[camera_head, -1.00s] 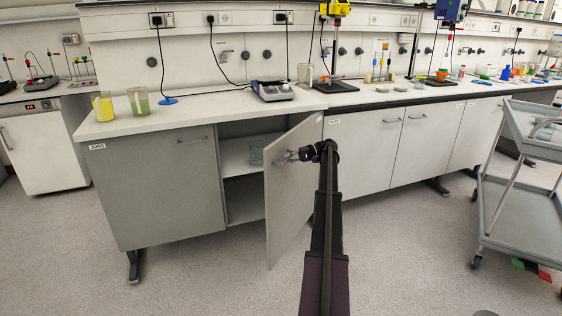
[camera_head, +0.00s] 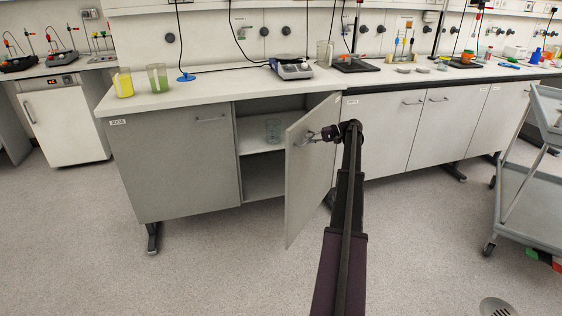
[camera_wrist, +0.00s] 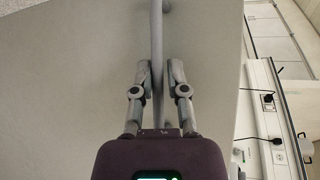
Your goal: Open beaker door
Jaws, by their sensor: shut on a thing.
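The beaker cupboard door (camera_head: 305,190) stands partly open, swung out toward me on its right-hand side. My gripper (camera_head: 316,135) is at the upper part of the door's outer face, at its handle. In the wrist view my gripper (camera_wrist: 159,72) is shut on the door handle (camera_wrist: 157,40), a grey bar running between the two fingers. The door's face (camera_wrist: 90,60) fills the left of that view. A clear glass beaker (camera_head: 272,131) stands on the shelf (camera_head: 255,146) inside the cupboard, visible through the opening left of the door.
A closed cupboard door (camera_head: 180,175) is left of the opening. More closed cupboards (camera_head: 380,135) are on the right. A grey trolley (camera_head: 530,200) stands at far right. The floor (camera_head: 220,270) before the cupboard is clear. Yellow (camera_head: 123,83) and green (camera_head: 158,79) juice beakers stand on the bench.

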